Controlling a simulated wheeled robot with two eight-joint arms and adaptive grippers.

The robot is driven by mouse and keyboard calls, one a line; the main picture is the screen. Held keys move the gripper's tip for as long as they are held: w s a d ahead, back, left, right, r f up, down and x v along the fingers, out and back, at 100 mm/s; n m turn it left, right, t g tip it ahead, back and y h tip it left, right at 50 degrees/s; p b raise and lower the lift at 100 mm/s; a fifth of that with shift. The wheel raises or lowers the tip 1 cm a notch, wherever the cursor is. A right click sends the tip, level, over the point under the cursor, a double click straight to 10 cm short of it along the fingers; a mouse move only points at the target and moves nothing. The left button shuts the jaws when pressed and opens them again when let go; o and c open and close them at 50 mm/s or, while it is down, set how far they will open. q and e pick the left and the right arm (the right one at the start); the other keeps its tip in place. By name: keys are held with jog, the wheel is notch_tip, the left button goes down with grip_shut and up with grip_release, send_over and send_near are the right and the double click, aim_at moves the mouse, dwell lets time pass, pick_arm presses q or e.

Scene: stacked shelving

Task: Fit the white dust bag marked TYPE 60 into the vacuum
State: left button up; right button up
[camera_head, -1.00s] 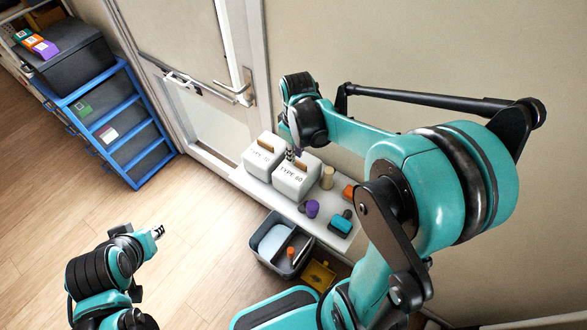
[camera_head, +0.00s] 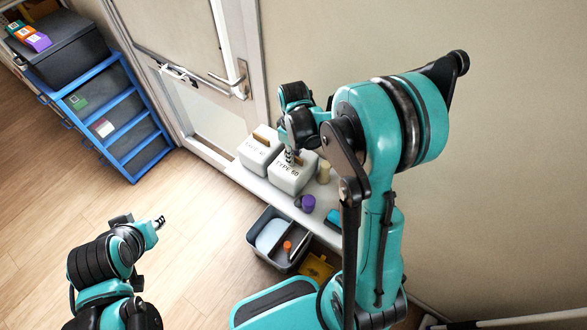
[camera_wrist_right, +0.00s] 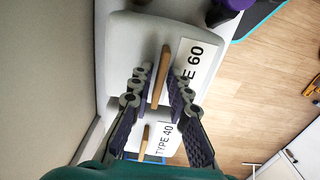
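The white dust bag marked TYPE 60 (camera_head: 285,178) stands on a narrow white bench in the head view. It also shows in the right wrist view (camera_wrist_right: 130,45), with a thin brown tab (camera_wrist_right: 161,76) on top. My right gripper (camera_head: 292,156) is over this bag. In the right wrist view its two fingers (camera_wrist_right: 157,84) are apart, one on each side of the tab, with gaps to it. My left gripper (camera_head: 159,222) is over the floor at left, far from the bag; its finger opening is too small to judge. I cannot identify the vacuum for certain.
A similar white bag (camera_head: 254,155) stands close beside; its label reads TYPE 40 in the wrist view (camera_wrist_right: 164,140). A purple item (camera_head: 306,203) and tan cylinder (camera_head: 324,172) share the bench (camera_head: 238,174). A grey tub (camera_head: 257,256) with an orange piece is below. A blue-framed drawer rack (camera_head: 127,156) stands left.

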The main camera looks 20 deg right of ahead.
grip_shut()
